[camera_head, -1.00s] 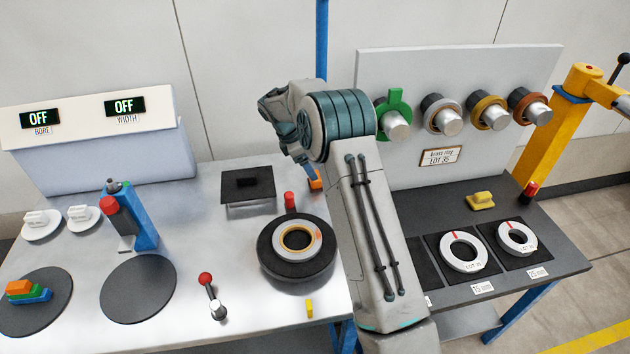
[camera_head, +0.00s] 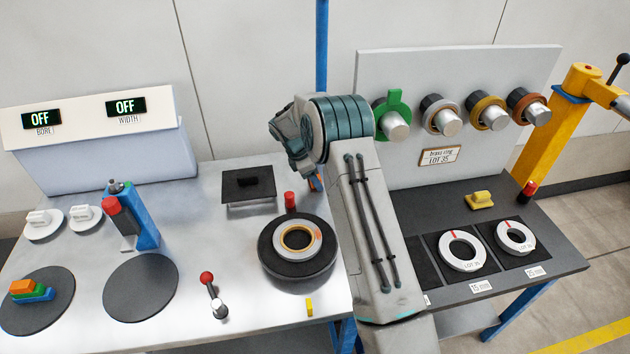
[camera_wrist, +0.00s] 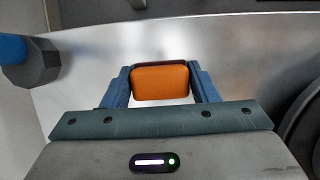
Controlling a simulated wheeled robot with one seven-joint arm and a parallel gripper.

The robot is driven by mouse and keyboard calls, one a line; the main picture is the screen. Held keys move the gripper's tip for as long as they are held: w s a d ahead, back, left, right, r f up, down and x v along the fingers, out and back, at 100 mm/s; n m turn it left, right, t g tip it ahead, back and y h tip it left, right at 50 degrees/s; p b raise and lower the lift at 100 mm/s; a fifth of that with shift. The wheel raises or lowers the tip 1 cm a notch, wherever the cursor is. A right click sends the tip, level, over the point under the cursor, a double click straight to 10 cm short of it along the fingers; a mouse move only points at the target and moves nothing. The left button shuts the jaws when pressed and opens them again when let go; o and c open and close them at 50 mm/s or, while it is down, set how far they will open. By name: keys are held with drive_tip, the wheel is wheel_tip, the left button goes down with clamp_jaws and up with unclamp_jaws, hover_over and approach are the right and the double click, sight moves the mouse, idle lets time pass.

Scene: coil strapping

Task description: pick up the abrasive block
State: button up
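The abrasive block, which I take to be the orange block with a dark edge (camera_wrist: 160,82), lies between the two blue fingers of my gripper (camera_wrist: 162,80) in the wrist view. One finger is close on each side of it. I cannot tell whether the fingers press on it or stand slightly apart. In the head view, my gripper (camera_head: 313,180) points down at the back right of the metal table, and only a sliver of orange shows beside it. The arm hides the rest.
A red-topped peg (camera_head: 290,201) and a black round fixture with a ring (camera_head: 297,270) stand close in front of my gripper. A black square pad (camera_head: 248,198) lies to its left. The panel with pegged rings (camera_head: 460,150) rises behind on the right.

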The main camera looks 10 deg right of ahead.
drive_tip(key=shift+r, duration=0.1)
wheel_tip(320, 180, up, 10)
drive_tip(key=shift+f+b, duration=0.1)
drive_tip(key=shift+b, duration=0.35)
drive_tip(key=shift+o, duration=1.1)
drive_tip(key=shift+c, duration=0.4)
